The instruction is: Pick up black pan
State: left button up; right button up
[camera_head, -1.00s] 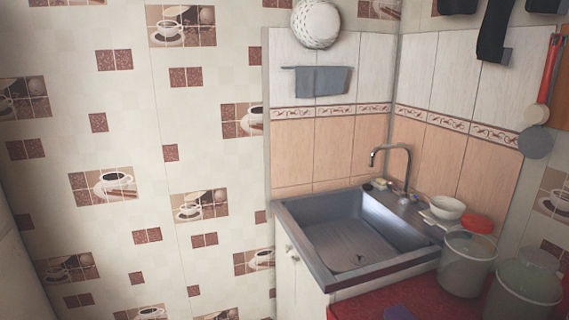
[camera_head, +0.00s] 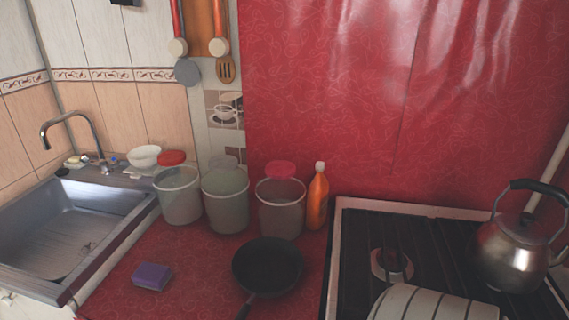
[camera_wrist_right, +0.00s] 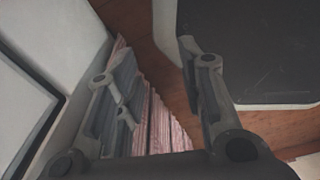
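The black pan (camera_head: 267,264) rests on the red counter (camera_head: 205,268), left of the stove, in the head view. Its dark handle points toward the bottom edge of the picture. My left gripper is not in view.
Three clear buckets (camera_head: 179,195) and an orange bottle (camera_head: 317,197) stand behind the pan. A purple sponge (camera_head: 152,276) lies to its left, beyond it the sink (camera_head: 75,225). A kettle (camera_head: 515,250) stands on the stove (camera_head: 345,240) at right.

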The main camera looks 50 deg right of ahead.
aim_at(264, 267)
jog(key=z, duration=1.5)
jog(key=j+z, duration=0.25)
jog(key=j, duration=0.25)
